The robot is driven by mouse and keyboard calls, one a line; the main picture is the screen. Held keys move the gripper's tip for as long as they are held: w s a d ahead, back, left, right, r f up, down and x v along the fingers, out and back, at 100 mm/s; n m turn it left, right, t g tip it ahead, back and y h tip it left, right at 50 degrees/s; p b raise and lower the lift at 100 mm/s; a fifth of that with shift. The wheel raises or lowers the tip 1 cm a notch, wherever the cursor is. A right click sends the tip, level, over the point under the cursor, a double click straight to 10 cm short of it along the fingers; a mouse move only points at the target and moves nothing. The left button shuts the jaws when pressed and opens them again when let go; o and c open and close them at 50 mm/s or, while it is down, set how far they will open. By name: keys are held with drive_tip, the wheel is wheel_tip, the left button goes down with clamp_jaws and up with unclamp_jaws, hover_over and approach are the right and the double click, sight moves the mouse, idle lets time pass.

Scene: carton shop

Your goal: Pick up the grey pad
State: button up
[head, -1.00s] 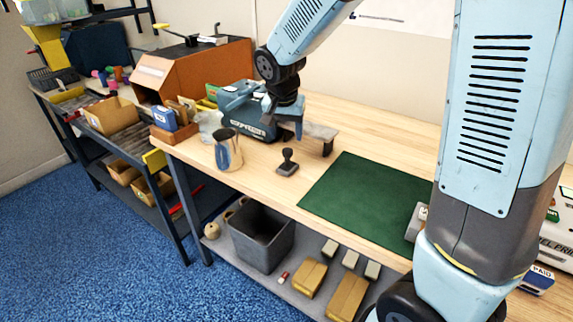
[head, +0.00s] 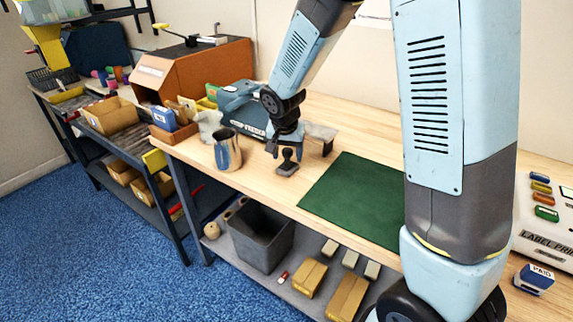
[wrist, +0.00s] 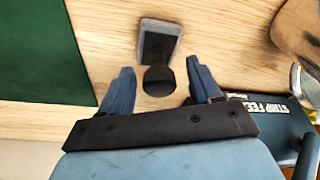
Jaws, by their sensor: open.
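The grey pad (head: 287,169) is a small grey block with a dark round knob standing on it. It lies on the wooden bench, left of the green mat. In the wrist view the pad (wrist: 160,26) is beyond the fingertips, with the knob between the two fingers and partly covering the pad. My gripper (head: 286,148) is open, pointing down above the pad. In the wrist view my gripper (wrist: 158,68) has a finger on each side of the knob with gaps showing; nothing is held.
A metal jug (head: 228,152) stands left of the pad. A blue strip feeder (head: 245,107) is behind, with a grey bracket (head: 321,132) to the right. The green mat (head: 350,200) is flat and bare where visible; my arm hides its right part.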

sight(288, 150)
drive_tip(key=shift+c, duration=0.2)
drive_tip(key=c, duration=1.1)
drive_tip(key=shift+r, duration=0.5)
drive_tip(key=v, duration=0.2)
drive_tip(key=shift+w+d+r, duration=0.1)
drive_tip(key=shift+w+r, duration=0.05)
drive_tip(key=shift+r, duration=0.2)
drive_tip(key=s+d+r, duration=0.2)
drive_tip(key=s+r, duration=0.1)
drive_tip(key=s, duration=0.1)
drive_tip(key=s+d+r, duration=0.2)
drive_tip(key=s+r, duration=0.1)
drive_tip(key=s, duration=0.1)
drive_tip(key=s+d+r, duration=0.2)
drive_tip(key=s+r, duration=0.1)
drive_tip(key=s, duration=0.1)
drive_tip(key=shift+d+r, duration=0.25)
drive_tip(key=shift+d, duration=0.05)
